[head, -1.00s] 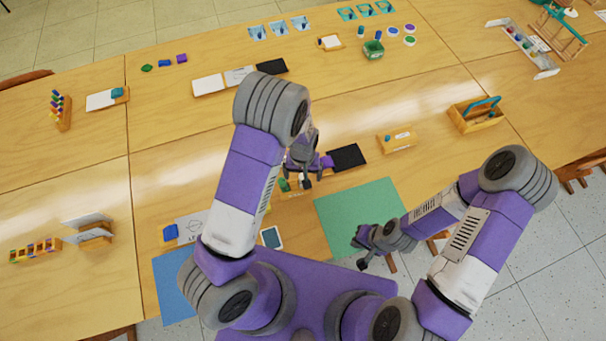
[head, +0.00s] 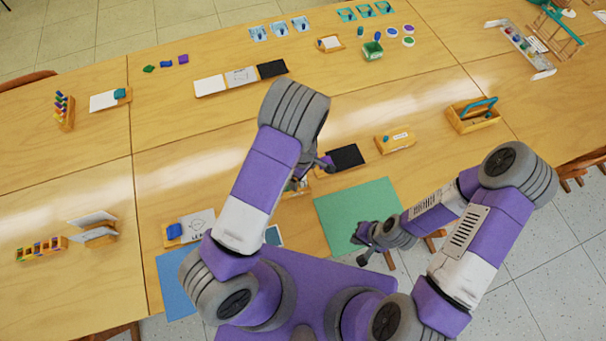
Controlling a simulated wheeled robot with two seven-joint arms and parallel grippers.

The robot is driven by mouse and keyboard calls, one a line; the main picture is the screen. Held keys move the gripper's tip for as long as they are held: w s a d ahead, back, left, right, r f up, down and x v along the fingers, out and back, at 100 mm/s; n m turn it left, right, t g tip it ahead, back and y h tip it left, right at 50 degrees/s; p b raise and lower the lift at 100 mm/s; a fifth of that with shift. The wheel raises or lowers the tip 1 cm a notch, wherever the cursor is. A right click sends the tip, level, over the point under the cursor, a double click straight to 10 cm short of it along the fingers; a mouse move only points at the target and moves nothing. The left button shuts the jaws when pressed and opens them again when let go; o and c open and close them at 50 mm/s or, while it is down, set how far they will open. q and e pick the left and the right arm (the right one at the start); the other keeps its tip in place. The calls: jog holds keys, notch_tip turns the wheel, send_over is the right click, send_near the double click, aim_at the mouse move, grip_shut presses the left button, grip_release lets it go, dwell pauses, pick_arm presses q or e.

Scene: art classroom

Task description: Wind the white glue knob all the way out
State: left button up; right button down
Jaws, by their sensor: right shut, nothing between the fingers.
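I cannot make out the white glue knob; it may be hidden behind my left arm or too small to see. My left gripper (head: 323,165) is mostly hidden behind its own forearm, beside a small wooden holder (head: 300,188) with something green in it. Whether its fingers are open or touching anything does not show. My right gripper (head: 361,248) is shut and empty, low over the lower edge of the green mat (head: 355,210).
A black board (head: 347,157) and a wooden box with a white label (head: 396,140) lie beyond the mat. A toolbox with a teal handle (head: 472,116) stands to the right. A blue mat (head: 175,285) and a drawing sheet (head: 197,222) lie at the left.

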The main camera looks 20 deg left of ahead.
pick_arm(q)
jog(key=shift+w+a, duration=0.15)
jog(key=shift+w, duration=0.3)
jog(key=shift+c, duration=0.4)
jog(key=c, duration=1.4)
jog(key=o, duration=1.5)
pick_arm(e)
jog(key=shift+r, duration=0.1)
pick_arm(q)
jog(key=shift+r+p, duration=2.7)
jog(key=shift+r, duration=0.35)
pick_arm(e)
notch_tip(320, 180, up, 5)
jog(key=shift+r, duration=0.1)
